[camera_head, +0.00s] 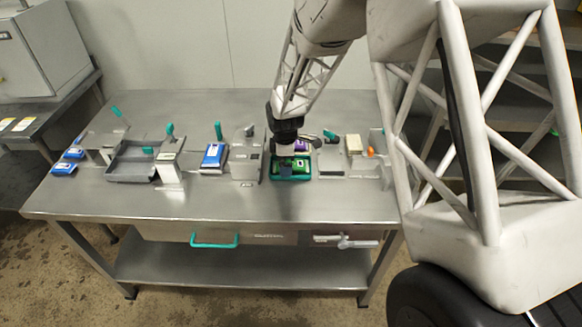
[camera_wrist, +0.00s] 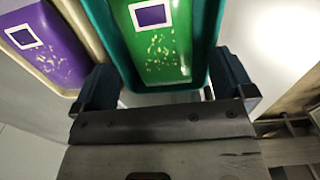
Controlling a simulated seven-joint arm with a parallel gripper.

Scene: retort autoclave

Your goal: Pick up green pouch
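The green pouch (camera_head: 297,163) lies in a teal tray (camera_head: 291,181) on the steel table, under my arm's end. In the wrist view the green pouch (camera_wrist: 158,40), with a white-framed purple label, fills the teal tray (camera_wrist: 206,62). My gripper (camera_wrist: 165,84) is open, with its dark fingers wide apart near the tray's near end, one toward each side. Nothing shows held between them. I cannot tell the height of the fingertips above the pouch. In the head view my gripper (camera_head: 289,155) partly hides the pouch and tray.
A purple pouch (camera_wrist: 45,45) lies in a beige tray left of the green one; it also shows in the head view (camera_head: 301,145). A blue pouch (camera_head: 213,155) and two more blue packs (camera_head: 64,168) lie further left. The table's front strip is clear.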

